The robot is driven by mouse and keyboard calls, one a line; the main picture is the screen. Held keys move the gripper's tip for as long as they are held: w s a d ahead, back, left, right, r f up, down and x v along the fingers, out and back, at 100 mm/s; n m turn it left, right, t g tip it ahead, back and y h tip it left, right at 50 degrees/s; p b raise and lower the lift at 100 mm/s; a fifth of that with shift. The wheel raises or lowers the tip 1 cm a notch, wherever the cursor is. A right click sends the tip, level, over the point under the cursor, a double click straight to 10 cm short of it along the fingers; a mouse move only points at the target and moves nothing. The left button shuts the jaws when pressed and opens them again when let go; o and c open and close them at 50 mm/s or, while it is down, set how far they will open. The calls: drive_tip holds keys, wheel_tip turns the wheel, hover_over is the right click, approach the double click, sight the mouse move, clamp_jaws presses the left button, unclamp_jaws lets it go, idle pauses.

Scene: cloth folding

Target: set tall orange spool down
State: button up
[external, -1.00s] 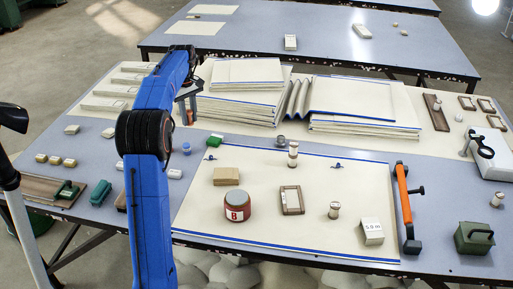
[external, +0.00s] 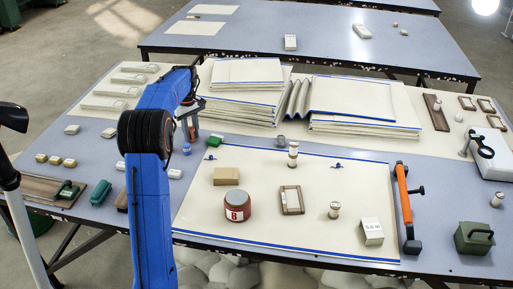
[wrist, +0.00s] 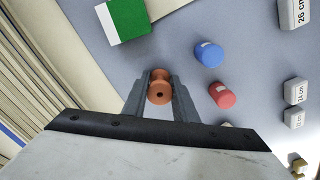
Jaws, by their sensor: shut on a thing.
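In the external view my gripper (external: 188,130) points down over the grey table, left of the cream cloth with blue edging, and the orange spool (external: 192,134) shows small between the fingers. I cannot tell whether the spool's bottom touches the table.
A blue spool (wrist: 209,54) and a red spool (wrist: 222,95) stand close to the right of my gripper in the wrist view. A green-and-white block (wrist: 126,18) lies beyond it. Stacked cloths (external: 235,105) rise right of my gripper. Bare grey table surrounds the spools.

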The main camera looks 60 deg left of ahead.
sight(191, 128)
drive_tip(key=shift+f, duration=0.15)
drive_tip(key=o, duration=1)
wheel_tip(191, 128, up, 12)
drive_tip(key=shift+r, duration=0.1)
